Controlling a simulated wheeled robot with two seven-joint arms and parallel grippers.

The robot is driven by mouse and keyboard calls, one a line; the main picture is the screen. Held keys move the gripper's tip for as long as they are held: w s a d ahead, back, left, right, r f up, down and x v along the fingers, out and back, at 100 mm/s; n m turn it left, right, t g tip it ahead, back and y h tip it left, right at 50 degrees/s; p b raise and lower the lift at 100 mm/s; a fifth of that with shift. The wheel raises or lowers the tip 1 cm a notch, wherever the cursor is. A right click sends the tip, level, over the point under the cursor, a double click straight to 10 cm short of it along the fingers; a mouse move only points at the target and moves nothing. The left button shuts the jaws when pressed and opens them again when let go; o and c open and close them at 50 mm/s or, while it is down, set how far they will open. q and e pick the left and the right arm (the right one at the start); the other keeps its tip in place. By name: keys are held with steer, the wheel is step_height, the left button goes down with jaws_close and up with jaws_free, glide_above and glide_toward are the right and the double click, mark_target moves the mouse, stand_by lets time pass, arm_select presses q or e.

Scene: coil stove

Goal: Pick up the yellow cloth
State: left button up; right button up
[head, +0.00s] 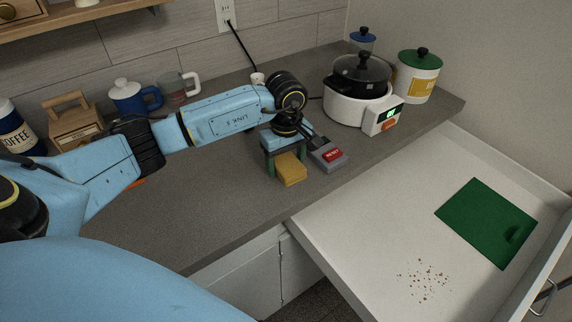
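My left gripper (284,160) points down over the cloth from above. One dark green finger is at the cloth's left side and the other is near its right rear. The fingers are apart with the cloth between or just in front of them. I cannot tell whether they press on it, or whether the cloth is lifted off the counter. My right gripper is not in view.
The grey device (329,157) is close on the right. A white cooker (345,104) and a green-lidded canister (416,82) stand farther right. Mugs (136,96) and a wooden box (74,124) line the back. An open white drawer (385,225) holds a green mat (485,215) and brown crumbs (424,280).

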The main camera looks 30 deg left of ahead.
mark_target(286, 160)
arm_select(q)
steer(key=c, duration=0.6)
step_height(286, 160, up, 10)
steer(key=shift+r, duration=0.1)
